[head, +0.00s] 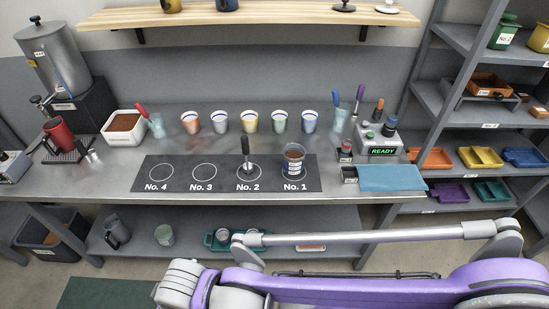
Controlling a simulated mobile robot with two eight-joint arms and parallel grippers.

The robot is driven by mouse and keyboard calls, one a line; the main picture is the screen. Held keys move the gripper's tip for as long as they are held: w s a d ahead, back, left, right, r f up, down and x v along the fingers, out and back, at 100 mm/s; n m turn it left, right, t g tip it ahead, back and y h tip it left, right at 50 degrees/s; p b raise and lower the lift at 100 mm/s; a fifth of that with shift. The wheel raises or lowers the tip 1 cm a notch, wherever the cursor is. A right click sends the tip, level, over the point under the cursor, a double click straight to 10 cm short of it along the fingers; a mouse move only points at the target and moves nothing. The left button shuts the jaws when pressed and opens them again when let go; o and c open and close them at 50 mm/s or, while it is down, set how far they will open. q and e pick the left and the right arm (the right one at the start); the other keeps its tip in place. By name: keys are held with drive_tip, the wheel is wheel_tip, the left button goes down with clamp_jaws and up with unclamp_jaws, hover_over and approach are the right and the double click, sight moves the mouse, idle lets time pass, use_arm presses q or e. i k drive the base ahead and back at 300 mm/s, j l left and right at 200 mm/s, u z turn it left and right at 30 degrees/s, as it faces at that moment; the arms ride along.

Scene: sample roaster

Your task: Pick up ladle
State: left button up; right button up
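I cannot make out a clear ladle. A purple and grey arm of mine crosses the bottom right of the head view. Neither gripper shows.
A jar of brown contents (294,160) stands on No. 1; No. 3 and No. 4 are empty. Several cups (250,122) line the bench behind. A white tub (124,125) is left, a blue cloth (391,178) right. Shelving (441,97) stands at far right.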

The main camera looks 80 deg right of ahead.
sight(247, 154)
drive_tip(key=z, duration=2.45)
